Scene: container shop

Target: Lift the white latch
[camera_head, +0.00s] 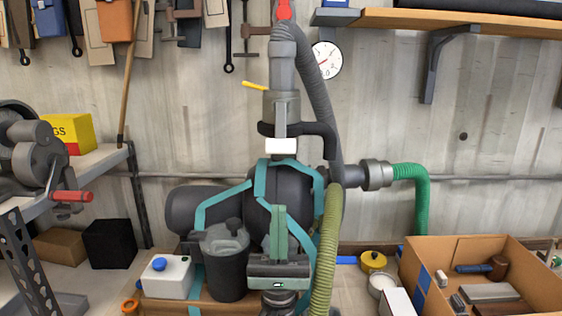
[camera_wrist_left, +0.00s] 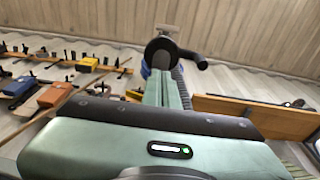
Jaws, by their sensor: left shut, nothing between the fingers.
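The white latch (camera_head: 281,146) is a small white block on the front of the upright grey pump fitting (camera_head: 281,105), just below a dark clamp (camera_head: 318,130). My left gripper (camera_head: 278,208) points upward in front of the pump's dark round body, below the latch and apart from it in the picture. Its green fingers are together with nothing between them. In the left wrist view the closed fingers (camera_wrist_left: 164,88) point at a dark round part (camera_wrist_left: 161,50). I cannot clearly make out the latch there. My right gripper is not in view.
A grey hose (camera_head: 318,85) runs down beside the fitting. A green hose (camera_head: 421,195) leaves at the right. A dark canister (camera_head: 224,265) and a white jug (camera_head: 168,283) stand left of my gripper. A cardboard box (camera_head: 530,270) of tools sits at the right.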

